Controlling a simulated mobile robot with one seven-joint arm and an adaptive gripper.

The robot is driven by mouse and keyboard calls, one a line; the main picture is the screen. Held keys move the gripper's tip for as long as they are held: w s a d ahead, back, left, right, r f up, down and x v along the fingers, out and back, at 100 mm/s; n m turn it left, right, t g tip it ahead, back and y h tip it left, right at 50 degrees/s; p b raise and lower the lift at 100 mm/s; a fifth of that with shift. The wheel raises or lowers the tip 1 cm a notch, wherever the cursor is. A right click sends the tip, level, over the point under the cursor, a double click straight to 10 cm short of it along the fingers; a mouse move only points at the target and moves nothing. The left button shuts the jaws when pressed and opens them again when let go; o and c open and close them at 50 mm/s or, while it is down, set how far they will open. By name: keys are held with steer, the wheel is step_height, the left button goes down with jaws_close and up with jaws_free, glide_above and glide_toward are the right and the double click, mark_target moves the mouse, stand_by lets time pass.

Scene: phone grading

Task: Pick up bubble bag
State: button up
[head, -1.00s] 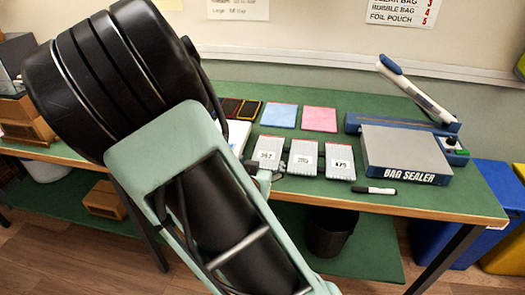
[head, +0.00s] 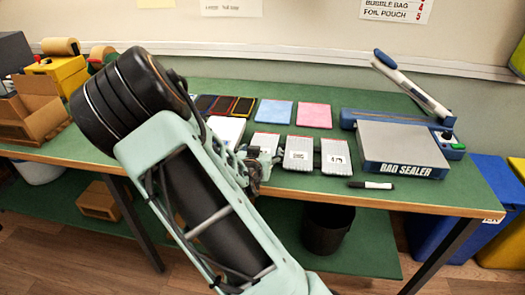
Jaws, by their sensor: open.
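A flat blue bag (head: 274,113) and a flat pink bag (head: 313,116) lie side by side at the back middle of the green table in the head view. I cannot tell for sure which of the two is the bubble bag. My gripper (head: 257,166) is small and partly hidden by my arm. It is at the near left of the row of grey packets, by the left packet (head: 266,143), with its jaws open and nothing seen in them. I cannot tell whether it touches that packet. The blue and pink bags lie farther back, apart from the gripper.
Two more grey labelled packets (head: 299,153) (head: 335,155) lie to the right. The bag sealer (head: 403,147) with its raised lever stands at the right, a marker (head: 370,185) in front. Dark phones (head: 223,105) and a white stack (head: 226,130) lie left. Cardboard boxes (head: 40,117) fill the far left.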

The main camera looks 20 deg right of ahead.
steer(key=c, duration=1.1)
steer(key=shift+r, duration=0.1)
